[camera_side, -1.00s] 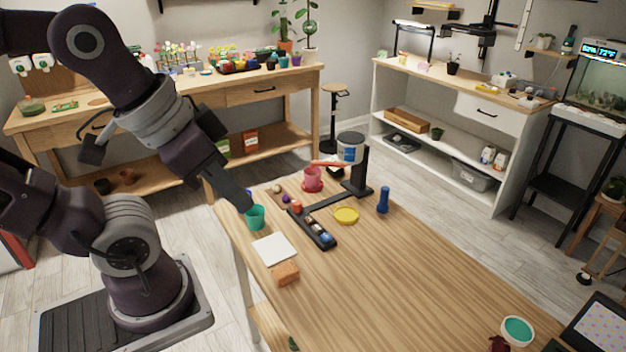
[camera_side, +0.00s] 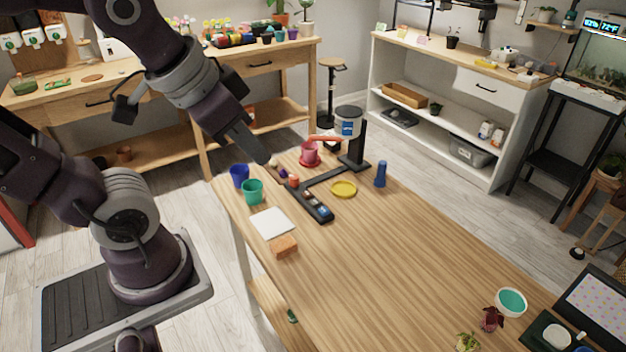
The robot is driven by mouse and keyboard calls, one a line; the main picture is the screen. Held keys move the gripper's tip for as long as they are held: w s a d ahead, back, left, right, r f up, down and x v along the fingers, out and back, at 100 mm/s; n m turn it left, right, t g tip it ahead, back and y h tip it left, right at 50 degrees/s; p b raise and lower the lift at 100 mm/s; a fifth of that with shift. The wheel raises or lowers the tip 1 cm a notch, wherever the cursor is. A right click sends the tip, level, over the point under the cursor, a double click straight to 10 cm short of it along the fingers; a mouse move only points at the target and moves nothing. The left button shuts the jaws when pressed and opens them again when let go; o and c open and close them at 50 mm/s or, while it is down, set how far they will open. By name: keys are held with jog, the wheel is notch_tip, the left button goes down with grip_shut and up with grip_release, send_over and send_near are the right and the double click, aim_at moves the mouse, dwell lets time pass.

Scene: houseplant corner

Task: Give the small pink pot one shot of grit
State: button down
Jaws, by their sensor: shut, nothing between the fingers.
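The small pink pot (camera_side: 310,149) stands upright on a red saucer (camera_side: 309,163) at the far end of the table. An orange-red bar (camera_side: 325,139) reaches left from a black post (camera_side: 357,147), close above the pot in the picture. A white canister with a blue label (camera_side: 348,122) shows beside the post top; I cannot tell whether the stand carries it. My gripper (camera_side: 266,162) is shut and empty, pointing down-right, left of the pink pot and near a small beige ball (camera_side: 274,162). The pot's inside is not clear, and no grit can be made out.
A blue pot (camera_side: 239,176) and teal pot (camera_side: 252,192) stand at the left edge. A black rail (camera_side: 318,207) holds several small items. A yellow dish (camera_side: 344,189), blue bottle-like piece (camera_side: 380,174), white square (camera_side: 272,224) and orange block (camera_side: 284,246) lie around. The table's middle is clear.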

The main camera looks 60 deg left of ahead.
jog(key=w+a+f+m+y, duration=0.25)
jog(key=w+a, duration=0.45)
jog(key=w, duration=0.4)
jog(key=m+t+h, duration=0.2)
jog(key=m+t, duration=0.1)
jog(key=m, duration=0.2)
send_over(312, 203)
notch_tip(312, 203, down, 19)
jog(key=shift+r, duration=0.1)
jog(key=shift+f, duration=4.4)
jog(key=shift+f, duration=0.15)
jog(key=shift+f, duration=0.25)
